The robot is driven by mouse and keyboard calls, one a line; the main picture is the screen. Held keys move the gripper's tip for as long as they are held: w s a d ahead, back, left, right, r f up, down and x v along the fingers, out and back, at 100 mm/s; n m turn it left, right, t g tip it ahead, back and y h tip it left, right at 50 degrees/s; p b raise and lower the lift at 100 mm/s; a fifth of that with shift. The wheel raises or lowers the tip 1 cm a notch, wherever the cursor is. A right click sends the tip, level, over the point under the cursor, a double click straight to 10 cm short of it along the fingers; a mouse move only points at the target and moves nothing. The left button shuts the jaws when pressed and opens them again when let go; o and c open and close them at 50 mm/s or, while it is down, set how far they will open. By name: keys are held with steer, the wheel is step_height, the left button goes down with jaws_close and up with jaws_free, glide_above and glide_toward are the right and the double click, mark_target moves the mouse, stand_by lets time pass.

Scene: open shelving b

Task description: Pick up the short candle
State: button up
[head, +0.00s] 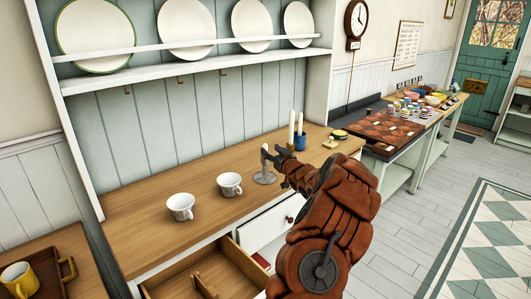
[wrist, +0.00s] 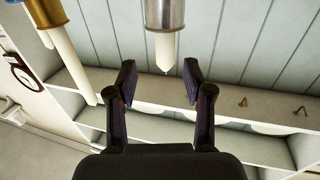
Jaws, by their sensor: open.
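The short candle (head: 264,151) is white and stands upright in a silver holder (head: 265,179) on the wooden counter. In the wrist view, which looks upside down, the short candle (wrist: 165,48) hangs from its silver holder (wrist: 165,14) at top centre. My gripper (wrist: 160,79) is open, its fingertips to either side of the candle's tip, with nothing gripped. In the head view, my gripper (head: 274,157) is close beside the candle's upper part; its fingers are small and partly overlap the candle. I cannot tell whether they touch it.
Two taller candles stand behind: one (wrist: 70,55) in a brass holder (wrist: 45,12), another near a blue holder (head: 300,143). White cups (head: 181,207) (head: 229,184) stand to the left. An open drawer (head: 215,270) is below. A shelf with plates (head: 186,28) is above.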

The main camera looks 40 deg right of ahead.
mark_target(265, 147)
steer(key=shift+a+p+x, duration=0.15)
steer(key=shift+p+x, duration=0.25)
steer(key=shift+x, duration=0.7)
steer(key=shift+a+p+x, duration=0.15)
steer(key=shift+p+x, duration=0.25)
steer(key=shift+x, duration=0.7)
steer(key=shift+w+f, duration=0.1)
steer(key=shift+f, duration=0.05)
jaws_close()
